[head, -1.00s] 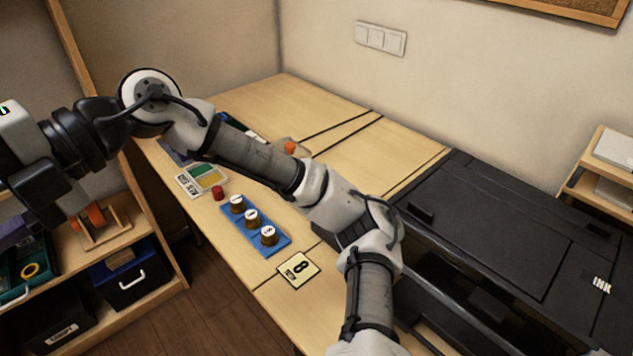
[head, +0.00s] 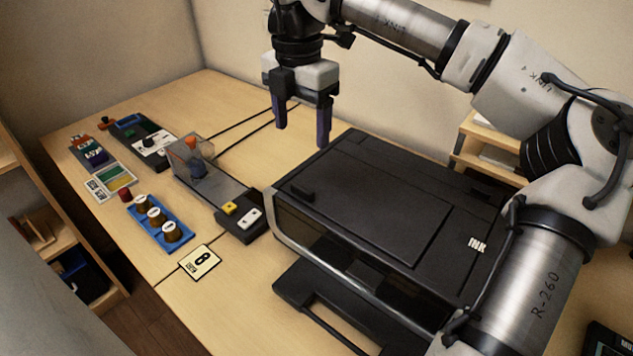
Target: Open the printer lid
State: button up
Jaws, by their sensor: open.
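The black printer (head: 330,265) stands on the right part of the wooden table. My arm covers the printer's right end.
Left of the printer are a device with a clear cover (head: 192,170), a blue tray with several brown knobs (head: 160,224) and a card marked 8 (head: 200,262). A wooden shelf (head: 480,150) stands behind the printer.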

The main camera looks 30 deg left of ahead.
aim_at(302, 187)
notch_tip(302, 187, down, 13)
jog(key=shift+s+a+f+p, duration=0.1)
jog(key=shift+p, duration=0.55)
jog(key=c, duration=1.4)
